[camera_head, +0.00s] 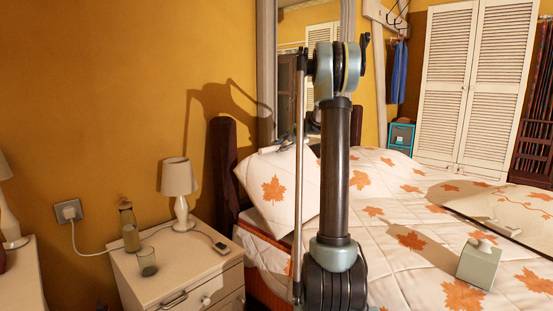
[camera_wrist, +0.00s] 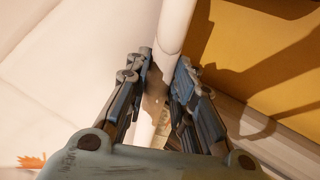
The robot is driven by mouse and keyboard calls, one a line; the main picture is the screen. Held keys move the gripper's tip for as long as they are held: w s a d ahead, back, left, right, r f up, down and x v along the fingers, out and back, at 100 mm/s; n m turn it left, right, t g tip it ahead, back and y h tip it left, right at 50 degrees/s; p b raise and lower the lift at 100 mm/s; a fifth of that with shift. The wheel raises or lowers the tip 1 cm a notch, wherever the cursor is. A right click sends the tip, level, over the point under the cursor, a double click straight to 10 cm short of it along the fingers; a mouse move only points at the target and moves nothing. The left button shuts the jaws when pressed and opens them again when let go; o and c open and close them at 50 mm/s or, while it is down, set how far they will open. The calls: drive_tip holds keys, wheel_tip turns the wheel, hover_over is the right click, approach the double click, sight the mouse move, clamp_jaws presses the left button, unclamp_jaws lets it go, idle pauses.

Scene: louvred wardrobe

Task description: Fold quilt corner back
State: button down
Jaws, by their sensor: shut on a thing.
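The white quilt (camera_head: 405,240) with orange maple leaves covers the bed. At the head end, a leaf-printed white cloth piece (camera_head: 272,188) stands raised against the dark headboard; I cannot tell if it is a quilt corner or a pillow. My gripper (camera_wrist: 164,57) is shut on white cloth in the wrist view, with a rounded cloth edge (camera_wrist: 172,30) running between its fingers. A leaf print shows at that view's lower left. My arm hides most of the gripper and the grip point in the head view.
A nightstand (camera_head: 180,268) holds a lamp (camera_head: 180,190), bottle (camera_head: 129,228), glass (camera_head: 147,262) and small dark device (camera_head: 220,247). A grey-green box (camera_head: 479,264) and a pale flat panel (camera_head: 500,215) rest on the quilt. The yellow wall (camera_wrist: 262,55) is close beside my gripper.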

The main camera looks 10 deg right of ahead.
drive_tip(key=s+d+r+t+y, duration=0.2)
drive_tip(key=s+d+r+t, duration=0.15)
drive_tip(key=s+d, duration=0.4)
drive_tip(key=s+d+r+t+y, duration=0.2)
drive_tip(key=s+d+r, duration=0.35)
drive_tip(key=s, duration=0.25)
drive_tip(key=s+d+f+t+y, duration=0.2)
drive_tip(key=s+d, duration=0.5)
drive_tip(key=s, duration=0.1)
drive_tip(key=s+d+f+t+y, duration=0.2)
drive_tip(key=s+d+t, duration=0.1)
drive_tip(key=s+d, duration=0.5)
drive_tip(key=shift+s+y, duration=0.4)
drive_tip(key=shift+s, duration=0.25)
drive_tip(key=shift+f, duration=0.1)
drive_tip(key=c, duration=1.4)
unclamp_jaws()
drive_tip(key=shift+o, duration=0.2)
